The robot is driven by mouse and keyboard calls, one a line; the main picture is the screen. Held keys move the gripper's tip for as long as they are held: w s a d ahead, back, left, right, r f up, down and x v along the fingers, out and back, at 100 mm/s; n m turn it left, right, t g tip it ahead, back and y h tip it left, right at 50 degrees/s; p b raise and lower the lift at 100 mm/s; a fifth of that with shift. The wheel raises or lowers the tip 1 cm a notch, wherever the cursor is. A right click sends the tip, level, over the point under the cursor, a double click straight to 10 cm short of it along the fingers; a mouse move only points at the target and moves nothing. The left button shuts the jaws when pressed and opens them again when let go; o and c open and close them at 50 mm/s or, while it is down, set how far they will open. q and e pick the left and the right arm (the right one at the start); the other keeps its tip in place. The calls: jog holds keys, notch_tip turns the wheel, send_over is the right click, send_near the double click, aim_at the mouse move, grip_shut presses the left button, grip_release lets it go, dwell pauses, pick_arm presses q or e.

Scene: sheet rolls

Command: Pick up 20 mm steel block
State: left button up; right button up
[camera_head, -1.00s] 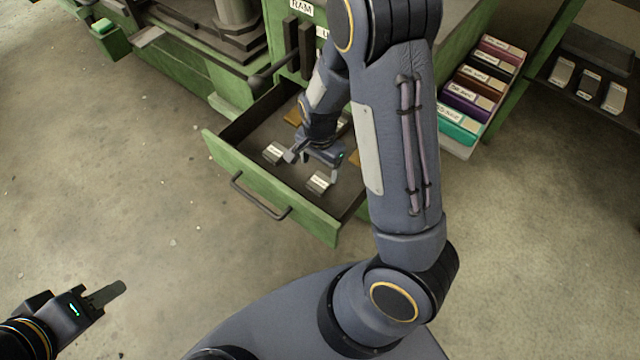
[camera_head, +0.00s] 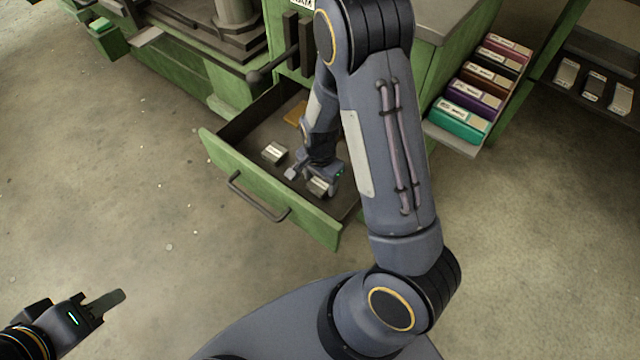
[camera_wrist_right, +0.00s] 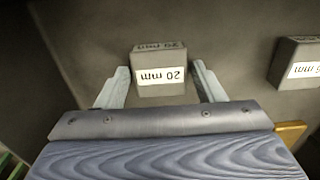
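The 20 mm steel block (camera_wrist_right: 159,74) is a grey block with a white "20 mm" label, lying on the drawer floor in the right wrist view. In the head view the block (camera_head: 319,187) is partly covered by my right gripper (camera_head: 314,181). In the wrist view my right gripper (camera_wrist_right: 161,82) is open, with one finger on each side of the block. A gap shows between each finger and the block. My left gripper (camera_head: 106,303) is at the lower left over the floor, far from the drawer; its finger spacing is unclear.
The open green drawer (camera_head: 262,196) has walls around the block. Another labelled steel block (camera_head: 274,152) lies in it, and shows in the wrist view (camera_wrist_right: 298,62). A yellowish piece (camera_head: 296,113) lies farther back. A rack of coloured boxes (camera_head: 461,118) stands at right.

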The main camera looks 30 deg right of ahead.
jog(key=c, duration=1)
jog(key=shift+r, duration=0.1)
jog(key=shift+c, duration=0.2)
